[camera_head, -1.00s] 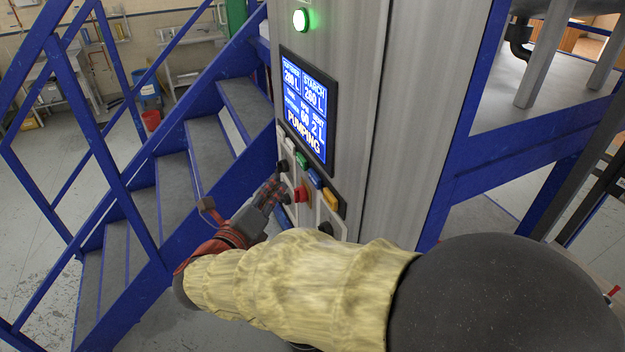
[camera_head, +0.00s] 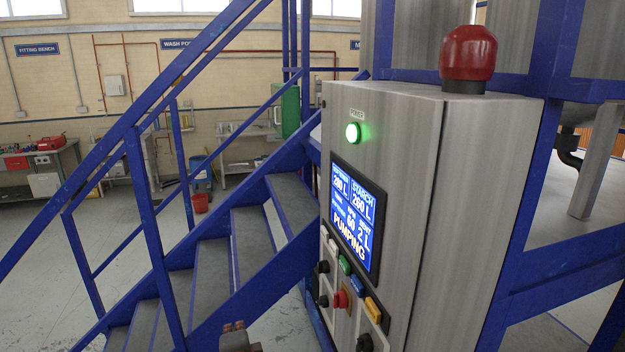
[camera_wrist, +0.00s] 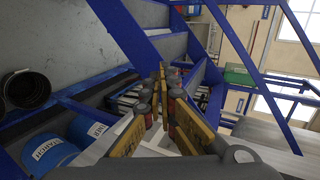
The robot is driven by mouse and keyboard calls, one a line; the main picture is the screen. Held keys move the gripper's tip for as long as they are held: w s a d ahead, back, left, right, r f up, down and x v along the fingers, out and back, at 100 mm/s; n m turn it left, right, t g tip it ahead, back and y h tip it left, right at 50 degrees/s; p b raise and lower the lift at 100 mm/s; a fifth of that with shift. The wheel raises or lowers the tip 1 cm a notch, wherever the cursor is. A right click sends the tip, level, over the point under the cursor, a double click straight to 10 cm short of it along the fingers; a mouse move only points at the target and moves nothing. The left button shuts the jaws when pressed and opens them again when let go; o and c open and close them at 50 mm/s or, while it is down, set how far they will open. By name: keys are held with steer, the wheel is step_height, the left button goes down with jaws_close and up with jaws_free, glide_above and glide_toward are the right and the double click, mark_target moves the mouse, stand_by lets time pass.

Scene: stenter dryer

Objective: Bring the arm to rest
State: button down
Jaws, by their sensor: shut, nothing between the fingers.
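My gripper (camera_wrist: 167,78) shows in the wrist view with its fingers together and nothing held. It is in the air, with blue stair framework beyond it. In the head view only a small brown and grey piece of my arm's end shows at the bottom edge; the rest of the arm is out of frame. The grey control cabinet (camera_head: 455,190) stands right of centre in the head view. Its screen (camera_head: 356,215) reads PUMPING and its power lamp (camera_head: 353,133) glows green. The red button (camera_head: 341,299) and other buttons and knobs below the screen are clear of my gripper.
Blue-framed stairs (camera_head: 250,230) with railings stand left of the cabinet. A red beacon (camera_head: 468,55) tops the cabinet. Blue drums (camera_wrist: 50,150) show at lower left in the wrist view. Open floor (camera_head: 40,260) lies at the far left.

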steer(key=s+d+f+n+g+y+b, duration=0.1)
steer(key=s+d+f+n+g+b, duration=0.15)
steer(key=s+n, duration=0.35)
steer(key=s+d+f+n+g+y+b, duration=0.1)
steer(key=s+d+f+n+g, duration=0.1)
steer(key=s+f+n+g, duration=0.3)
steer(key=s+d+f+n+h+b, duration=0.1)
steer(key=s+d+b, duration=0.3)
steer(key=d, duration=0.6)
steer(key=s+d+f+n+h+b, duration=0.1)
steer(key=s+d+f+h+b, duration=0.1)
steer(key=d, duration=0.9)
steer(key=s+d+f+n+h+b, duration=0.1)
steer(key=s+d+b, duration=0.4)
steer(key=d, duration=0.6)
steer(key=s+f+t+h, duration=0.1)
steer(key=s+h, duration=0.1)
steer(key=shift+s+b, duration=0.35)
steer(key=shift+b, duration=0.05)
